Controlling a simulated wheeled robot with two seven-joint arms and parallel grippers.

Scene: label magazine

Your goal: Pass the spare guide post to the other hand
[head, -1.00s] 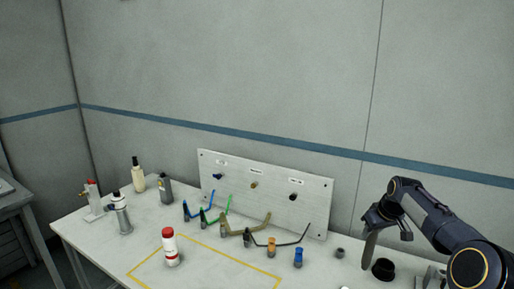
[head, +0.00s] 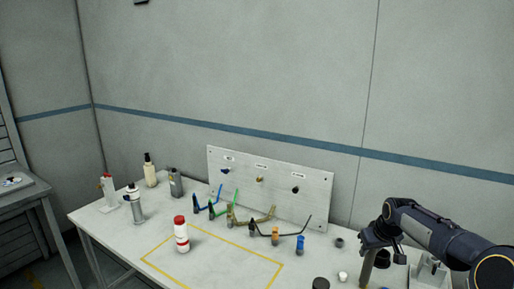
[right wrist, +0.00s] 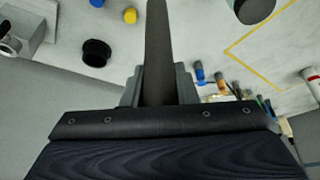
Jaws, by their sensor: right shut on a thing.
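The guide post (head: 367,268) is a plain dark grey bar, held below my right gripper (head: 374,243) at the right of the head view. In the right wrist view the post (right wrist: 156,45) runs up from between the fingers (right wrist: 158,88), which are shut on it. In the head view its lower end reaches toward the right part of the table, and I cannot tell whether it touches anything. My left gripper is not in view.
The white table (head: 215,268) holds a yellow-outlined area with a red-and-white bottle (head: 181,236). An upright panel (head: 290,205) with colored hooked parts before it stands at the back. A black cup (right wrist: 96,53) is near the post. Bottles (head: 150,170) stand at left.

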